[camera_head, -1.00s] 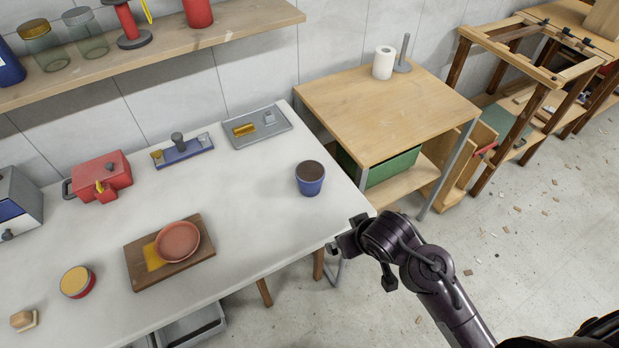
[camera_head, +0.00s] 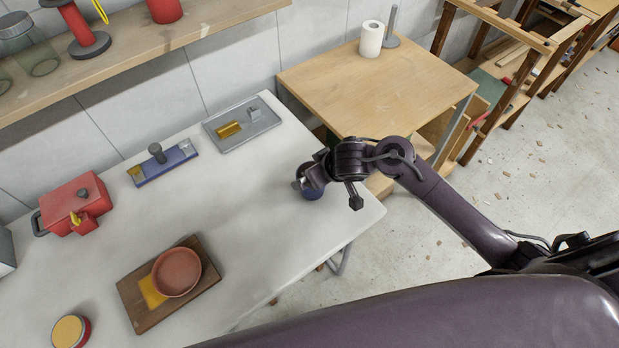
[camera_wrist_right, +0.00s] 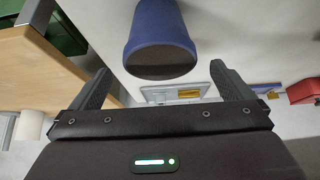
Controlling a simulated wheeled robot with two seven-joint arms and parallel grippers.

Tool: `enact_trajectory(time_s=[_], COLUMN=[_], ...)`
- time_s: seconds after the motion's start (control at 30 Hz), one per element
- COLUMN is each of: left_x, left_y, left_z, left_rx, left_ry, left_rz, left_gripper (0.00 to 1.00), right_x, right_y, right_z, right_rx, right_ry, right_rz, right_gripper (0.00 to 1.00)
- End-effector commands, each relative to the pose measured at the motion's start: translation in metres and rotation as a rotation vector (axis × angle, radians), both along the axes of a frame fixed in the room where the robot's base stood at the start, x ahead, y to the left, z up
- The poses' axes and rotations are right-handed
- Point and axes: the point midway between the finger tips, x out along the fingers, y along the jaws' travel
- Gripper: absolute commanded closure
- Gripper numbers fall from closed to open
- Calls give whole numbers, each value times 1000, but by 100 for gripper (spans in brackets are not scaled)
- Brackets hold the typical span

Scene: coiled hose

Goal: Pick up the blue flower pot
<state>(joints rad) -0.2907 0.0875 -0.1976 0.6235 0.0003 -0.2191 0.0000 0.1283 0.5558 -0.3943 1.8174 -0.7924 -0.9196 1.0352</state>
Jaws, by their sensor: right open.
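The blue flower pot (camera_head: 312,194) stands on the white table near its right end, mostly hidden by my right gripper in the head view. In the right wrist view the pot (camera_wrist_right: 160,25) is large, with its dark top turned toward the gripper. My right gripper (camera_head: 304,179) is at the pot in the head view. Its two fingers (camera_wrist_right: 160,68) are spread wide and empty in the wrist view, with the pot just ahead of the gap between them. I cannot tell whether a finger touches it. My left gripper is not in view.
On the white table (camera_head: 240,190) are a grey tray (camera_head: 262,128), a blue holder (camera_head: 180,168), a red box (camera_head: 72,205) and a wooden board (camera_head: 205,280) with a terracotta dish (camera_head: 177,272). A wooden side table (camera_head: 370,85) stands behind the right end.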

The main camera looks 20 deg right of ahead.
Motion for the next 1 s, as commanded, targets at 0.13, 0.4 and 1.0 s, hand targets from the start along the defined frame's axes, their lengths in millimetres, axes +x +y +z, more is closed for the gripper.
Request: enact_trajectory(time_s=[0.13,0.4,1.0], left_x=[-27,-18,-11], left_y=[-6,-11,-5], left_z=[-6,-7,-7], left_rx=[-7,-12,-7], left_ry=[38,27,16], left_rz=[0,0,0], left_gripper=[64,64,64], right_x=[8,25,26], right_y=[3,9,9], right_z=[-17,-46,-48], right_rx=[-1,-1,-1], right_ry=[0,-1,-2], right_rz=[1,0,0], right_gripper=[0,0,43])
